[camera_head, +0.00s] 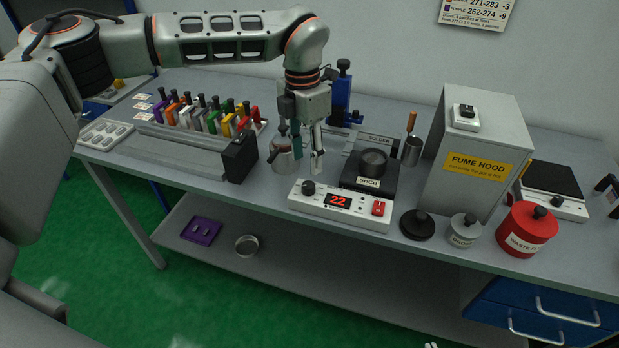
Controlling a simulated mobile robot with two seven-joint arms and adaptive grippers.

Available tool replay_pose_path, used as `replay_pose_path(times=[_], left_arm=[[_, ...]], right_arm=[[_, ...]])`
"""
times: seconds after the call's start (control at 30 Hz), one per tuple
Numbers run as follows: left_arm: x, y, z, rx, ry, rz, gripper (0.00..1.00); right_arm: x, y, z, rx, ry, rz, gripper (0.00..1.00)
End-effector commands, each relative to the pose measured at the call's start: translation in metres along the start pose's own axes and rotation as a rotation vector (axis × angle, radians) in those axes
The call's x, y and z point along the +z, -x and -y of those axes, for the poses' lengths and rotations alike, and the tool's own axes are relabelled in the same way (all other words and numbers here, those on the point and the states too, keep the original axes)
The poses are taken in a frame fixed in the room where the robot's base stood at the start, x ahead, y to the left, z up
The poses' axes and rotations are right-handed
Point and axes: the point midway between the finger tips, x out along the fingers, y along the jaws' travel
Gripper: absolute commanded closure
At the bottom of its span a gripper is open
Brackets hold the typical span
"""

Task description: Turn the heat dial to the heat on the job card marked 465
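The heat dial (308,188) is a small black knob at the left end of a white control unit (349,215) on the bench. The unit's red display reads 22, and a red switch (378,208) sits at its right end. My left gripper (308,160) points down just behind and above the dial, apart from it. Its fingers look spread, with nothing seen between them. Small cards (143,97) lie at the bench's left end; their print is too small to read, so I cannot tell which is marked 465. My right gripper is not in view.
A metal pot (284,157) with a black knob stands close left of my gripper. A black heater (369,176) labelled SnCu is behind the unit. The fume hood (478,150), a black knobbed disc (417,224) and a red waste pot (527,230) stand to the right.

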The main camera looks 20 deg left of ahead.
Motion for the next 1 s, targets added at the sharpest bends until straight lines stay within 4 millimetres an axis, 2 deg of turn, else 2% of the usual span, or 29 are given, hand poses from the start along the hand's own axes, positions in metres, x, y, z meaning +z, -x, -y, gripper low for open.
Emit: replay_pose_path(times=[0.4,0.6,0.83,0.87,0.9,1.0], left_arm=[[-0.001,-0.061,0.002,-0.006,-0.002,-0.002,0.61],[0.000,-0.072,0.002,-0.005,-0.002,-0.001,0.61],[0.000,-0.072,0.002,-0.005,-0.002,0.000,0.61],[0.000,-0.072,0.002,-0.005,-0.003,0.000,0.66],[0.000,-0.072,0.002,-0.005,-0.003,0.000,0.76],[0.000,-0.072,0.002,-0.005,-0.003,0.000,0.99]], right_arm=[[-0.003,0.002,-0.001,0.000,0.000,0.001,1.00],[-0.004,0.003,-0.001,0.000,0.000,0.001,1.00],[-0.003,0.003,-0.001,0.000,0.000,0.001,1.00],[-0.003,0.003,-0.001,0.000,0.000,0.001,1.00],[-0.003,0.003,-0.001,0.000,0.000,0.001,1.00],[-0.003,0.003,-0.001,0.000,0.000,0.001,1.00]])
